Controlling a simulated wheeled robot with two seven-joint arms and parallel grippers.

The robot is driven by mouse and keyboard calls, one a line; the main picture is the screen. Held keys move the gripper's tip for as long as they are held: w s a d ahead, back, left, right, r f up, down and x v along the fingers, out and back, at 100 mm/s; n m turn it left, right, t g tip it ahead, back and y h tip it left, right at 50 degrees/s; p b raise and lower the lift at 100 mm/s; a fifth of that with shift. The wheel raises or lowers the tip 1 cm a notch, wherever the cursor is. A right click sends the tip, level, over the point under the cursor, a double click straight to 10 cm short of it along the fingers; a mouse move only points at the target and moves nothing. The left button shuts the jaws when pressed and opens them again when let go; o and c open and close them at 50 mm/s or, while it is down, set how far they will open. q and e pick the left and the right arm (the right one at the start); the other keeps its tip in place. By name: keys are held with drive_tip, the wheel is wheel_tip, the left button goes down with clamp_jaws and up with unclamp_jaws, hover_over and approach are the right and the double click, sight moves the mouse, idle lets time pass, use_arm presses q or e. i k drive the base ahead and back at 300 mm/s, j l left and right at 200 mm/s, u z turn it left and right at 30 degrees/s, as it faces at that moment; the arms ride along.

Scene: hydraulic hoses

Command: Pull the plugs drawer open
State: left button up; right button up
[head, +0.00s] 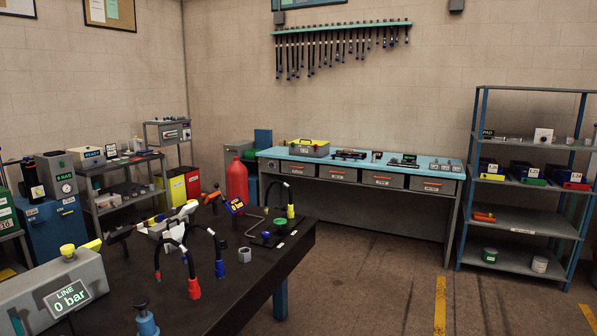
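A long workbench with a turquoise top (450,173) stands against the far wall. Neither of my grippers is in view.
A dark table (235,285) with hoses and a pressure unit (55,290) fills the near left. A shelf rack (520,217) stands at the right. A red bottle (237,182) shows left of the workbench. The floor (370,280) before the drawers is clear.

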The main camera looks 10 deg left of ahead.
sight(304, 165)
drive_tip(key=i+z, duration=0.25)
drive_tip(key=i, duration=0.15)
drive_tip(key=i+j+z, duration=0.1)
drive_tip(key=i+z, duration=0.2)
drive_tip(key=i, duration=3.05)
drive_tip(key=i+u, duration=0.25)
drive_tip(key=i, duration=0.3)
drive_tip(key=i+u, duration=0.2)
drive_tip(key=i, duration=0.4)
drive_tip(key=i+l+u, duration=0.25)
drive_tip(key=i, duration=0.3)
drive_tip(key=i+j+u, duration=0.2)
drive_tip(key=i+u, duration=0.25)
drive_tip(key=i, duration=0.2)
drive_tip(key=i+u, duration=0.45)
drive_tip(key=i, duration=0.25)
drive_tip(key=i+l+u, duration=0.45)
drive_tip(key=i, duration=0.2)
drive_tip(key=i+j+u, duration=0.25)
drive_tip(key=u, duration=0.2)
drive_tip(key=i+u, duration=0.9)
drive_tip(key=i+l+u, duration=0.15)
drive_tip(key=i+u, duration=0.15)
drive_tip(key=u, duration=0.15)
drive_tip(key=i+z, duration=0.15)
drive_tip(key=z, duration=0.25)
drive_tip(key=i+j+z, duration=0.1)
drive_tip(key=z, duration=0.3)
drive_tip(key=i+j+z, duration=0.15)
drive_tip(key=z, duration=2.1)
